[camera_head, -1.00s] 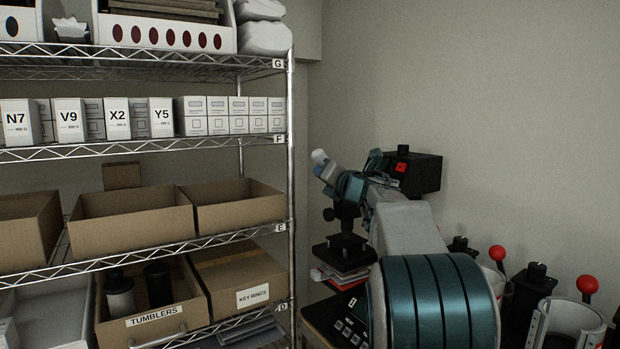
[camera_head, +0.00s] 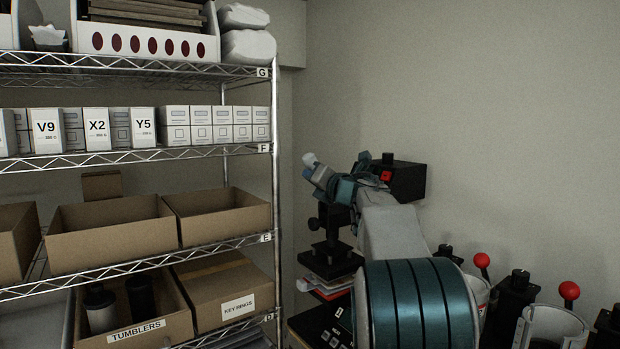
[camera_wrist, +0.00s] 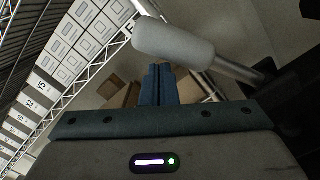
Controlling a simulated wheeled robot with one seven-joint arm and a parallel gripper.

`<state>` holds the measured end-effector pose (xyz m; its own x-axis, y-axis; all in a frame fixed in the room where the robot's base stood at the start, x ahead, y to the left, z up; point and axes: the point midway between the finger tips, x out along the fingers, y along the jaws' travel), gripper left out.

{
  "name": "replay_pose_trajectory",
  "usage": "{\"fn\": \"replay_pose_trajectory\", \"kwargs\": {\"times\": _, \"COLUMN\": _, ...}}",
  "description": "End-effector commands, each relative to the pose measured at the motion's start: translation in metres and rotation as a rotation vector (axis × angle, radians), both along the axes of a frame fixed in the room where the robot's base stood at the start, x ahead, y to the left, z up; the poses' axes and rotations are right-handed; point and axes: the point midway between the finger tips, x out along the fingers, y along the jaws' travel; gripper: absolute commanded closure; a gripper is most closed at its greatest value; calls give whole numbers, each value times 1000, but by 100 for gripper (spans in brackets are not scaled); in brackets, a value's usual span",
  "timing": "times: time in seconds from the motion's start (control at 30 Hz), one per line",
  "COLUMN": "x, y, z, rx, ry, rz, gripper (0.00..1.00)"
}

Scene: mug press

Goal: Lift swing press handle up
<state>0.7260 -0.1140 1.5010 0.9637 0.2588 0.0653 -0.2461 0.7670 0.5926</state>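The swing press (camera_head: 333,225) is dark and stands right of the shelving, partly hidden behind my arm. Its handle has a pale grey rounded grip (camera_head: 310,160) at the upper left, on a metal rod. In the wrist view the grip (camera_wrist: 175,42) lies across the top, with its rod running down to the right. My gripper (camera_head: 322,180) is just below and beside the grip. In the wrist view its two blue fingers (camera_wrist: 158,82) are together, with nothing seen between them. Their tips are close to the grip's underside; I cannot tell whether they touch.
A black box with a red button (camera_head: 400,180) is behind my wrist. Wire shelving (camera_head: 274,200) with cartons and boxes stands at left. Mug presses with red knobs (camera_head: 569,290) are at lower right. Open wall space lies above the handle.

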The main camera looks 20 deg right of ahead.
Motion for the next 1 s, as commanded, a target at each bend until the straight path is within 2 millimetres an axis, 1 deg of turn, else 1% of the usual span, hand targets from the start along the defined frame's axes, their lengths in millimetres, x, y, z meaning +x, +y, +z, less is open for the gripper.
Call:
{"fn": "replay_pose_trajectory", "kwargs": {"times": 0.03, "x": -2, "y": -4, "z": 6, "rx": -1, "ry": -11, "rz": -10, "gripper": 100}}
{"fn": "replay_pose_trajectory", "kwargs": {"times": 0.17, "x": -4, "y": 2, "z": 1, "rx": -1, "ry": -10, "rz": -9, "gripper": 100}}
{"fn": "replay_pose_trajectory", "kwargs": {"times": 0.27, "x": -7, "y": 12, "z": -7, "rx": -2, "ry": -9, "rz": -5, "gripper": 100}}
{"fn": "replay_pose_trajectory", "kwargs": {"times": 0.43, "x": -13, "y": 36, "z": -23, "rx": -2, "ry": -4, "rz": 1, "gripper": 100}}
{"fn": "replay_pose_trajectory", "kwargs": {"times": 0.5, "x": -28, "y": 29, "z": -20, "rx": -1, "ry": -5, "rz": -4, "gripper": 100}}
{"fn": "replay_pose_trajectory", "kwargs": {"times": 0.8, "x": -83, "y": 16, "z": -23, "rx": -1, "ry": -2, "rz": -3, "gripper": 100}}
{"fn": "replay_pose_trajectory", "kwargs": {"times": 0.9, "x": -96, "y": 13, "z": -23, "rx": -2, "ry": -1, "rz": -2, "gripper": 100}}
{"fn": "replay_pose_trajectory", "kwargs": {"times": 1.0, "x": -104, "y": 10, "z": -23, "rx": -2, "ry": 0, "rz": -4, "gripper": 100}}
